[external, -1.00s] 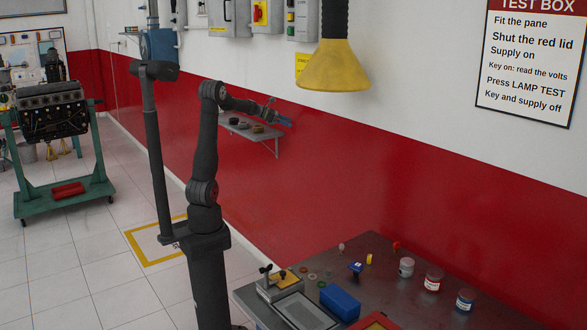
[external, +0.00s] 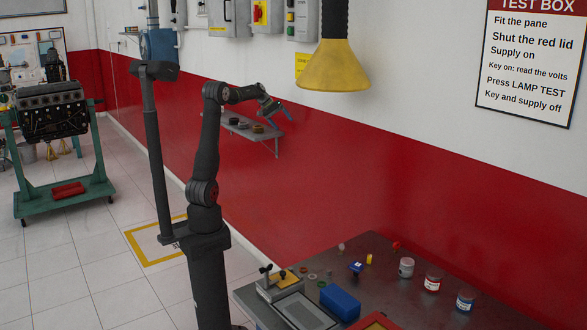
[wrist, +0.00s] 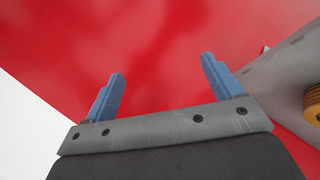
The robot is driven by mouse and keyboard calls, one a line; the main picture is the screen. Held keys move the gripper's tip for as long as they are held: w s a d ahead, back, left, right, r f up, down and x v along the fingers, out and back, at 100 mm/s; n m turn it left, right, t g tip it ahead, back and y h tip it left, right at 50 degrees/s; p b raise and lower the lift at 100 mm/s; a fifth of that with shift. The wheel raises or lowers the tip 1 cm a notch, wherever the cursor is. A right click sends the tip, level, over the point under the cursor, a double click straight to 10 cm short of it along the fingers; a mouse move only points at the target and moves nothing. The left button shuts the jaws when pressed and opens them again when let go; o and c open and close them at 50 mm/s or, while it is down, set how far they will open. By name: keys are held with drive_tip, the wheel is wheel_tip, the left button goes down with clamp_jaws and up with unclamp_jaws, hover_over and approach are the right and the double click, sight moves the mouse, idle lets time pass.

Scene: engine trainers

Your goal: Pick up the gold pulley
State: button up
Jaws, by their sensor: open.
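The gold pulley (external: 258,129) sits on the small grey wall shelf (external: 262,141), near its right end. In the wrist view the gold pulley (wrist: 312,104) is cut off by the right edge, with only part of its grooved side showing. My gripper (external: 288,112) is in front of the red wall, above and to the right of the pulley. In the wrist view my gripper (wrist: 163,68) has its two blue fingers spread wide with nothing between them. The pulley lies outside the fingers, to the right.
Darker round parts (external: 234,121) lie on the shelf, left of the gold pulley. The shelf corner shows close to the right finger in the wrist view. A yellow lamp (external: 334,70) hangs to the right of my gripper. A bench (external: 400,302) with several small parts and jars is below.

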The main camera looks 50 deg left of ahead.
drive_tip(key=a+r+m+g+y, duration=0.1)
drive_tip(key=a+m+y, duration=0.15)
drive_tip(key=m, duration=0.45)
wheel_tip(320, 180, up, 8)
drive_tip(key=m+g+y, duration=0.4)
drive_tip(key=m+y, duration=0.3)
drive_tip(key=m, duration=1.3)
hover_over(259, 127)
drive_tip(key=s+d, duration=0.2)
drive_tip(key=d, duration=0.4)
drive_tip(key=shift+h, duration=0.25)
drive_tip(key=x, duration=1.7)
drive_tip(key=shift+w, duration=0.3)
drive_tip(key=shift+r, duration=0.1)
drive_tip(key=c, duration=1.4)
drive_tip(key=shift+o, duration=0.2)
drive_tip(key=shift+r, duration=0.1)
